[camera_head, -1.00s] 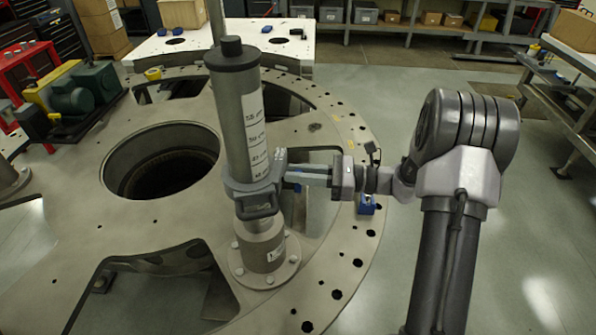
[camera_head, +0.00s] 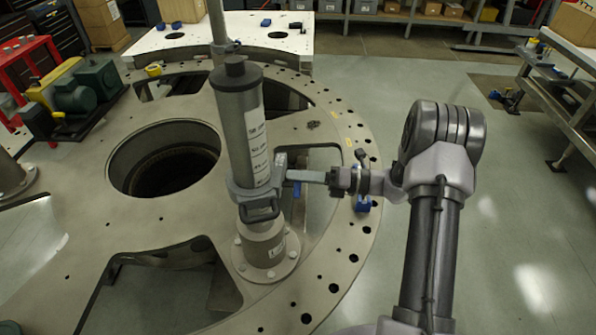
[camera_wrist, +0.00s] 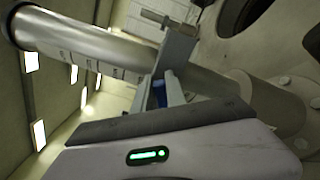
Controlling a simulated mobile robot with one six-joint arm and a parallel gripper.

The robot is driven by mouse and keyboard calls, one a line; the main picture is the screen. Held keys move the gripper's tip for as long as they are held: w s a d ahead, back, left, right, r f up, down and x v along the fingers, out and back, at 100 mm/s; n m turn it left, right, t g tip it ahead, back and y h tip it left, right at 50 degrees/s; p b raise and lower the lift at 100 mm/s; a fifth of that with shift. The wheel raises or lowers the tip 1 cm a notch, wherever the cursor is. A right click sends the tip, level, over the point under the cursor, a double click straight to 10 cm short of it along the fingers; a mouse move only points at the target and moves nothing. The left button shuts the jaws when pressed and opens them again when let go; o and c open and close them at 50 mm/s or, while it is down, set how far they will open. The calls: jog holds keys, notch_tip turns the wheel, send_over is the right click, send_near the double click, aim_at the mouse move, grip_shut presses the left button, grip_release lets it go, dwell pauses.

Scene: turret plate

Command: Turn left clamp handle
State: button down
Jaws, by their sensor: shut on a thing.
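A grey metal cylinder (camera_head: 240,125) with a dark cap and white labels stands upright on a flanged post (camera_head: 263,245). A grey clamp collar (camera_head: 240,193) wraps its lower part, with a dark grip (camera_head: 260,214) at the front. My gripper (camera_head: 291,176) reaches in from the right and is shut on the clamp handle at the collar's right side. The handle is mostly hidden by the fingers. In the wrist view, the cylinder (camera_wrist: 80,45) runs diagonally, and the metal clamp end with a bolt (camera_wrist: 175,45) stands at my fingers. A blue part (camera_wrist: 160,93) shows between them.
The large turret plate (camera_head: 60,235) has a wide round hole (camera_head: 165,160) at left and holes along its rim. A small blue device (camera_head: 363,200) sits on the rim near my wrist. A green motor (camera_head: 72,92) stands at upper left.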

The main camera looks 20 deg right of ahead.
jog(key=m, duration=0.1)
jog(key=m+p, duration=0.1)
jog(key=m, duration=0.1)
jog(key=shift+w+f+m, duration=0.15)
jog(key=shift+f+m, duration=0.05)
jog(key=shift+m, duration=0.1)
jog(key=shift+d+f+m+p, duration=0.1)
jog(key=shift+f+m+p, duration=0.15)
jog(key=shift+m, duration=0.55)
jog(key=shift+f+m+p, duration=0.1)
jog(key=shift+m+p, duration=0.1)
jog(key=shift+m, duration=0.6)
jog(key=c, duration=1.4)
grip_release()
jog(key=shift+f, duration=0.1)
jog(key=shift+o, duration=0.2)
jog(key=b+v, duration=0.2)
jog(key=v, duration=1.5)
jog(key=shift+d, duration=0.25)
